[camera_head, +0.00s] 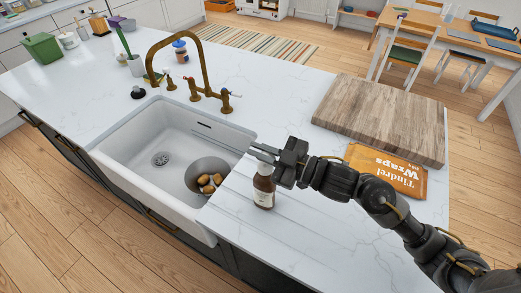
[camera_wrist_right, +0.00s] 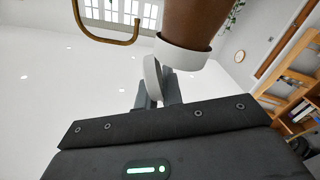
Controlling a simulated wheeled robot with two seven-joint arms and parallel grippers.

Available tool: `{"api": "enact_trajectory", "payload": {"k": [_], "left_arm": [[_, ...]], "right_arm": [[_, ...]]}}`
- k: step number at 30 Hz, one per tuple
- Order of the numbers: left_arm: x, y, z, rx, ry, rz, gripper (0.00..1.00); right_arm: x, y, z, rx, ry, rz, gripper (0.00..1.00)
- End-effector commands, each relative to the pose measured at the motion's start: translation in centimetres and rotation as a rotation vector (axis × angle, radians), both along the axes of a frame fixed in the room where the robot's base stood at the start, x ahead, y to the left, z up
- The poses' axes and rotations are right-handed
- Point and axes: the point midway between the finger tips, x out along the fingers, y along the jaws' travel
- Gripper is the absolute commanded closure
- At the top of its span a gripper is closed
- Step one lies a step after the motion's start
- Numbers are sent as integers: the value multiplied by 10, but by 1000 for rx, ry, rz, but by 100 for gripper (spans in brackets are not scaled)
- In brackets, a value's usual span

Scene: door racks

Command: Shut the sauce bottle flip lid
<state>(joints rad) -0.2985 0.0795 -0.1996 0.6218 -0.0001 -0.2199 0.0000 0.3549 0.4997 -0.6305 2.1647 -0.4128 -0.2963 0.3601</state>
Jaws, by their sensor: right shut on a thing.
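The sauce bottle (camera_head: 264,190) stands upright on the white counter to the right of the sink. It is brown with a pale label and a white top. My right gripper (camera_head: 263,152) is at the top of the bottle, coming in from the right. In the right wrist view the brown bottle (camera_wrist_right: 195,22) appears upside down with its white cap (camera_wrist_right: 182,54). The white flip lid (camera_wrist_right: 152,79) stands out at an angle from the cap, between the fingers of my right gripper (camera_wrist_right: 157,92), which is shut on it. My left gripper is not in view.
A wooden board (camera_head: 385,115) and an orange wraps packet (camera_head: 388,170) lie to the right. The counter in front of the bottle is clear.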

Motion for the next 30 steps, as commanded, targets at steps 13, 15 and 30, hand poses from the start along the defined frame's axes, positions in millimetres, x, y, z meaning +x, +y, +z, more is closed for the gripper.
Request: {"api": "enact_trajectory", "payload": {"k": [13, 15, 30], "left_arm": [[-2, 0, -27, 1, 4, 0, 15], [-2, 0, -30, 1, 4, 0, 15], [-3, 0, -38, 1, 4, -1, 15]], "right_arm": [[-10, 6, -10, -169, -274, 1, 100], [-11, 7, -10, -191, -308, 2, 100], [-14, 9, -12, -255, -410, 2, 100]]}}
